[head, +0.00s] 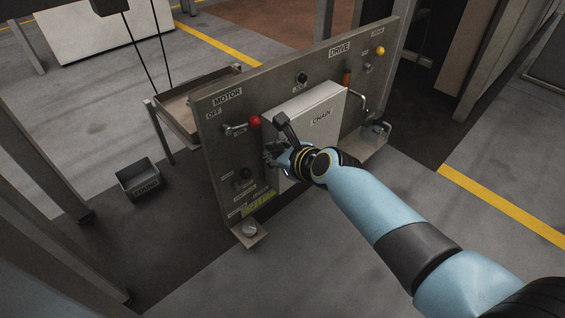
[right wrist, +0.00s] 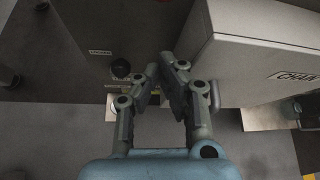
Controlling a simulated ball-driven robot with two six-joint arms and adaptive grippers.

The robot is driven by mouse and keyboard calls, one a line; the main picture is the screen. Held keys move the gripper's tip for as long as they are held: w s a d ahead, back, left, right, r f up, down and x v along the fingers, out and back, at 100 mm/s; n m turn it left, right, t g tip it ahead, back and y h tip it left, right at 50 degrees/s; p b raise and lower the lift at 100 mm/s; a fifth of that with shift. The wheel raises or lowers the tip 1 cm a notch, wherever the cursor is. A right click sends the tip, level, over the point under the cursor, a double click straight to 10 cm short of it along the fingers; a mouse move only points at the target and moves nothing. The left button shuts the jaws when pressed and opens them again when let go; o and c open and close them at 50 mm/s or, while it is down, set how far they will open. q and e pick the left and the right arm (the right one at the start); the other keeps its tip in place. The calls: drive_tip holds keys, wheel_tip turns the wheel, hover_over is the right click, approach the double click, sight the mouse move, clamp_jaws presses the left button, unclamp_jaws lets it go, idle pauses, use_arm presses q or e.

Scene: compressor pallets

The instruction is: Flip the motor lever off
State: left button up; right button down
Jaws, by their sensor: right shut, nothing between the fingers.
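The motor lever (head: 241,126) is on the left of the upright grey panel (head: 213,155), under the MOTOR label (head: 227,95). Its red knob (head: 255,121) points right, close to the ON label (head: 240,133) and away from the OFF label (head: 214,114). My right gripper (head: 271,153) is below and right of the red knob, by the lower left of the CHAIN box. It is shut and empty, apart from the lever. The right wrist view shows its fingers (right wrist: 166,72) converging; I cannot make out the lever there. My left gripper is out of view.
The CHAIN box (head: 318,112) juts from the panel beside my right gripper and also shows in the right wrist view (right wrist: 258,50). A black knob (head: 245,173) is lower left.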

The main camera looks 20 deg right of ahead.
sight(244, 126)
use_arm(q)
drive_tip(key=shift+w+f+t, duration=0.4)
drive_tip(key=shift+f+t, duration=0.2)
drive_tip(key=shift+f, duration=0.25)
use_arm(e)
drive_tip(key=shift+w+a+r, duration=0.25)
drive_tip(key=shift+w+r, duration=0.05)
drive_tip(key=shift+r, duration=0.25)
drive_tip(key=shift+w+a+r, duration=0.2)
drive_tip(key=shift+w+r, duration=0.1)
drive_tip(key=shift+r, duration=0.25)
drive_tip(key=shift+w+a+r, duration=0.25)
drive_tip(key=shift+w+r, duration=0.05)
drive_tip(key=shift+r, duration=0.25)
